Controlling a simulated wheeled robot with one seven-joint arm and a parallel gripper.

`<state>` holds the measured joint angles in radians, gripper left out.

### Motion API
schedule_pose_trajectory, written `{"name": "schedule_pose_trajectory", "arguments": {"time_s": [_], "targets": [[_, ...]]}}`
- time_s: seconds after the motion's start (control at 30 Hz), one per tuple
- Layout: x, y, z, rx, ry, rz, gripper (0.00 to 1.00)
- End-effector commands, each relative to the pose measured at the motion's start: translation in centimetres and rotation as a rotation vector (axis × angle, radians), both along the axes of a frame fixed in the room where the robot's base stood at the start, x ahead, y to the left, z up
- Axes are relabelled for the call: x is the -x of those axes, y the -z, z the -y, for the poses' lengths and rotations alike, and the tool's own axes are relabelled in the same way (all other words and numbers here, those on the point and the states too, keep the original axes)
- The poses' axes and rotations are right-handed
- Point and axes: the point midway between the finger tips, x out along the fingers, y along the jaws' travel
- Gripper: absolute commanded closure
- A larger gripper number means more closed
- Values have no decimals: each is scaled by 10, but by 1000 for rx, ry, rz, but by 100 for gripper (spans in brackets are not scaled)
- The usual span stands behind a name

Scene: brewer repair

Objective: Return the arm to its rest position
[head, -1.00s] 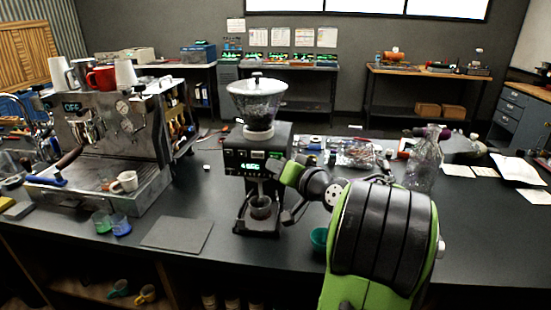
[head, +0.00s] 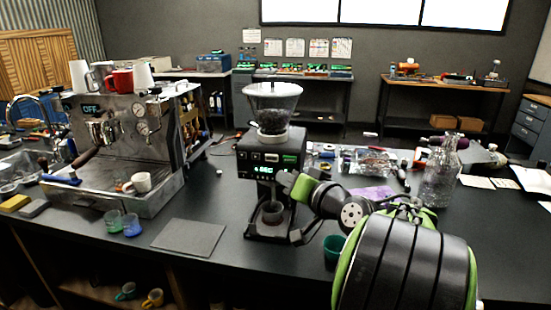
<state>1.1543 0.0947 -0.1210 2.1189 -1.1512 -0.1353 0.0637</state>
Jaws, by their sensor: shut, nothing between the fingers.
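My arm fills the lower right of the head view, its large black and green link nearest the camera. Its narrow wrist with a bright green part reaches left to the front of the coffee grinder (head: 270,150). My gripper (head: 296,237) is small and dark beside the grinder's lower right side, partly lost against it and the arm. It looks shut and empty. The grinder stands upright on the dark counter, with a hopper of beans on top and a lit display. A dark cup-like part sits under its spout. I cannot tell whether my gripper touches the grinder.
An espresso machine (head: 110,150) stands left, with cups on top and a white cup (head: 139,183) on its tray. A teal cup (head: 333,247) is close to my arm; a glass carafe (head: 440,175) stands at right.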

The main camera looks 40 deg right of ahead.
Motion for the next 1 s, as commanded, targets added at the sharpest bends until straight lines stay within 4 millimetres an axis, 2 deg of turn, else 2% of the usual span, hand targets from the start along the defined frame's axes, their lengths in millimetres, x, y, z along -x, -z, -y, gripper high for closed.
{"name": "schedule_pose_trajectory", "arguments": {"time_s": [0.23, 0.3, 0.37, 0.43, 0.5, 0.57, 0.6, 0.67, 0.7, 0.83, 0.9, 1.0], "targets": [[0, 0, -1, 1, -1, -2, 100], [-4, 0, -12, 11, -22, -23, 100], [-10, 1, -35, 36, -66, -76, 100], [-15, 5, -79, 88, -146, -178, 100], [-10, 13, -131, 158, -238, -312, 100], [6, 21, -170, 219, -306, -427, 100], [21, 27, -193, 263, -347, -500, 100], [50, 34, -221, 329, -400, -607, 100], [72, 38, -236, 369, -430, -673, 100], [139, 50, -254, 460, -484, -841, 100], [163, 55, -254, 482, -495, -895, 100], [179, 60, -252, 492, -499, -934, 100]]}}
